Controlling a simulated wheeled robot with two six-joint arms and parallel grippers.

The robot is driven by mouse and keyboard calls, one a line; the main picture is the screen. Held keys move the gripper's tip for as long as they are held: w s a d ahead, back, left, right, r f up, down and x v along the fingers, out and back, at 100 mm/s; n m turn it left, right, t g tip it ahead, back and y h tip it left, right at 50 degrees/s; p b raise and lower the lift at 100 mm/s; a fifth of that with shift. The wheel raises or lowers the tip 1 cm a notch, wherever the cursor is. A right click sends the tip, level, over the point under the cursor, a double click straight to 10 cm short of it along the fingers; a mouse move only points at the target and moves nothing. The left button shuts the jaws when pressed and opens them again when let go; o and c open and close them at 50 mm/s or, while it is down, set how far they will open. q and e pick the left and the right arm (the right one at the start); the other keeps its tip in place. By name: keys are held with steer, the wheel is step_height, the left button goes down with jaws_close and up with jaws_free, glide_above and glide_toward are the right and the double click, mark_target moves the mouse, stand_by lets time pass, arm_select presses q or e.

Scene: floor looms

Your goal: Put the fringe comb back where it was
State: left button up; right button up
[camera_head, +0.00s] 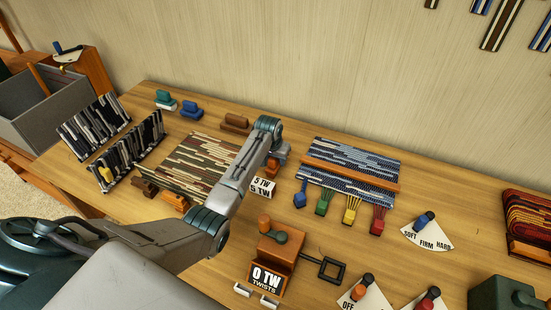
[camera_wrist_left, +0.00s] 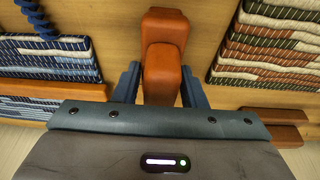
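An orange-brown block with a raised handle (camera_wrist_left: 162,75), which I take for the fringe comb, is between my left gripper's blue fingers (camera_wrist_left: 160,88) in the left wrist view. The fingertips lie against both sides of the handle. In the head view my left arm comes in from the left, and its gripper (camera_head: 272,150) is over the table between two woven pieces. The orange-brown block (camera_head: 272,168) shows only partly there, behind the arm. I cannot tell whether it rests on the table. My right gripper is not in view.
A multicoloured woven piece (camera_head: 185,165) lies left and a blue one (camera_head: 345,160) right, with several coloured tassels at its front. Blue (camera_head: 190,109) and green (camera_head: 165,99) handled blocks stand at back left.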

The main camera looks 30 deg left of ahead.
arm_select(q)
steer(key=o, duration=0.4)
steer(key=shift+c, duration=0.2)
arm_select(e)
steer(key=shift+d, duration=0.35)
arm_select(q)
steer(key=shift+r, duration=0.15)
steer(key=b+v, duration=0.1)
steer(key=v, duration=1.1)
steer(key=shift+b, duration=0.35)
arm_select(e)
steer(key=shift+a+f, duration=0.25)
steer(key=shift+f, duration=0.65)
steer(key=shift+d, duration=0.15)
